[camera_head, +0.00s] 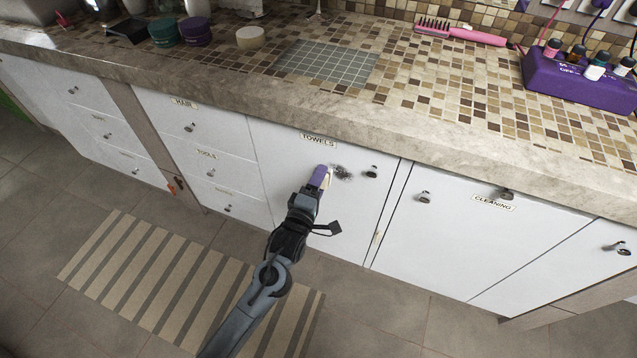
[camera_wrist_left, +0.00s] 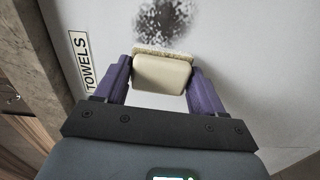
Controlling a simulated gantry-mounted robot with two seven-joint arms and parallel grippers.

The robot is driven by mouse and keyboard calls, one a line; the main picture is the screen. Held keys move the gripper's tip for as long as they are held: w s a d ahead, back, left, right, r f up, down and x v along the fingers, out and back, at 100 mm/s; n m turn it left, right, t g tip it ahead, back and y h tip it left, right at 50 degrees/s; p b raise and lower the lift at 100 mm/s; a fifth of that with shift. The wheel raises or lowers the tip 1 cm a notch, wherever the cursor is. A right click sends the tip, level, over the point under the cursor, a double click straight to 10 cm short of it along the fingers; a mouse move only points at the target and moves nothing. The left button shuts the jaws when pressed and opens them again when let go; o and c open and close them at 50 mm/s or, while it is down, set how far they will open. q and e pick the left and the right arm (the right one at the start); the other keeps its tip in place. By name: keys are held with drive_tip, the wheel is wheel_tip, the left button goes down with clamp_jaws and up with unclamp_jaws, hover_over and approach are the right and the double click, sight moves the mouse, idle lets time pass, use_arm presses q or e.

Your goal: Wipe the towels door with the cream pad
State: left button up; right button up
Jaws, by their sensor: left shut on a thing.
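The white towels door (camera_head: 290,155) is in the middle of the cabinet front, with its label (camera_head: 318,140) near the top edge. A dark speckled smudge (camera_head: 343,173) marks the door; it also shows at the top of the left wrist view (camera_wrist_left: 165,20). My left gripper (camera_head: 322,177) is at the door, just left of the smudge. Its purple fingers are shut on the cream pad (camera_wrist_left: 162,73). The pad lies close to the smudge's edge; I cannot tell whether it touches the door. My right gripper is not in view.
The door's knob (camera_head: 372,171) sticks out right of the smudge. The counter edge (camera_head: 330,118) overhangs above. Drawers (camera_head: 207,155) are to the left and the cleaning door (camera_head: 450,230) to the right. A striped mat (camera_head: 150,275) lies on the floor.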

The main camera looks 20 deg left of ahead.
sight(353, 177)
use_arm(q)
drive_tip(key=shift+w, duration=0.85)
drive_tip(key=shift+d, duration=0.1)
drive_tip(key=shift+s+d+p, duration=0.15)
drive_tip(key=shift+d+p, duration=0.2)
drive_tip(key=shift+d, duration=3.55)
drive_tip(key=shift+p, duration=0.35)
drive_tip(key=shift+a, duration=0.15)
